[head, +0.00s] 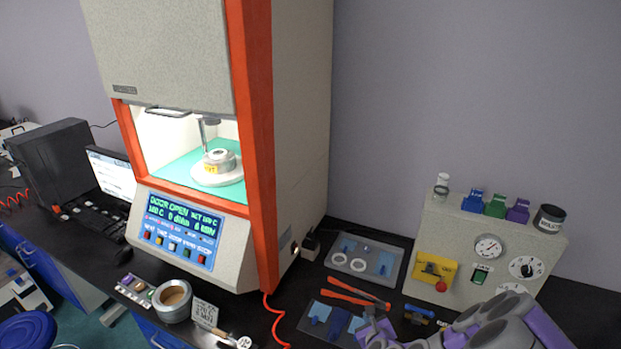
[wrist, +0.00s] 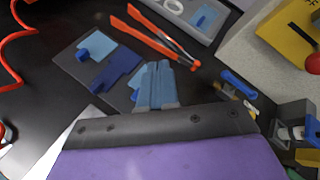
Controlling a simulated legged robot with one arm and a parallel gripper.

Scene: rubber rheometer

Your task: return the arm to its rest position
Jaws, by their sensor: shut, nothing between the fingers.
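My arm reaches in from the lower right of the head view, and my gripper (head: 370,316) is low over the bench. In the wrist view the light blue fingers of my gripper (wrist: 155,68) are together with nothing between them. They are over the right side of a dark tray (wrist: 70,62) with blue pieces on it, and hide part of it. I cannot tell the exact height above the bench. The same tray (head: 315,334) shows partly in the head view.
Orange-handled tongs (head: 355,293) lie just beyond my gripper. A grey tray with white rings (head: 385,262) is behind them. A control box (head: 470,235) stands at the right. The rheometer (head: 300,150) stands left with its chamber open. A blue-handled tool (wrist: 238,84) lies to the right.

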